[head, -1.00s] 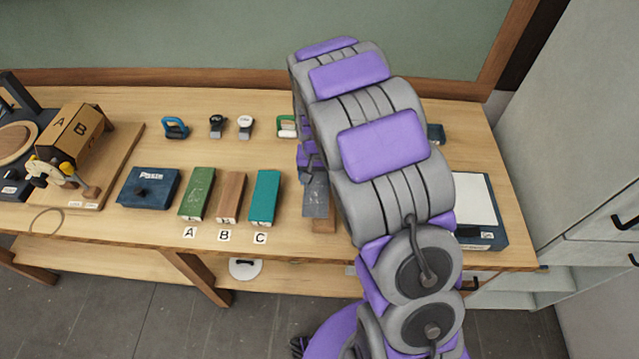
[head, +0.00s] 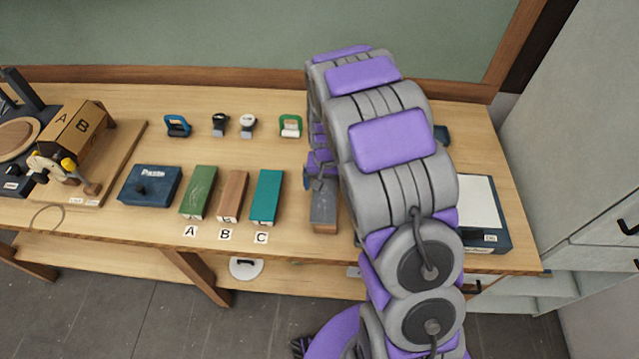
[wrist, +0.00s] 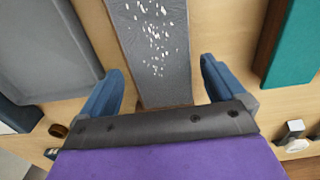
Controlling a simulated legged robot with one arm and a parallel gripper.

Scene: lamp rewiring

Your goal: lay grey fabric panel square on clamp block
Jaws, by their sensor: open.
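The grey fabric panel (head: 324,207) lies lengthwise on top of the clamp block, right of the teal block. In the wrist view the panel (wrist: 152,45) is a flat grey strip with white specks, roughly lined up with the block. The clamp block (head: 323,228) is wooden and mostly covered; its brown edge shows beneath the panel. My gripper (wrist: 160,68) is open, with one blue finger on either side of the panel's near end and gaps between. In the head view my arm hides part of the gripper and the panel's far end.
Green (head: 199,191), brown (head: 232,195) and teal (head: 266,197) blocks lie to the left behind labels A, B and C. A blue Paste box (head: 150,185) is farther left. Small tools stand behind. A tray with a white sheet (head: 481,203) is to the right.

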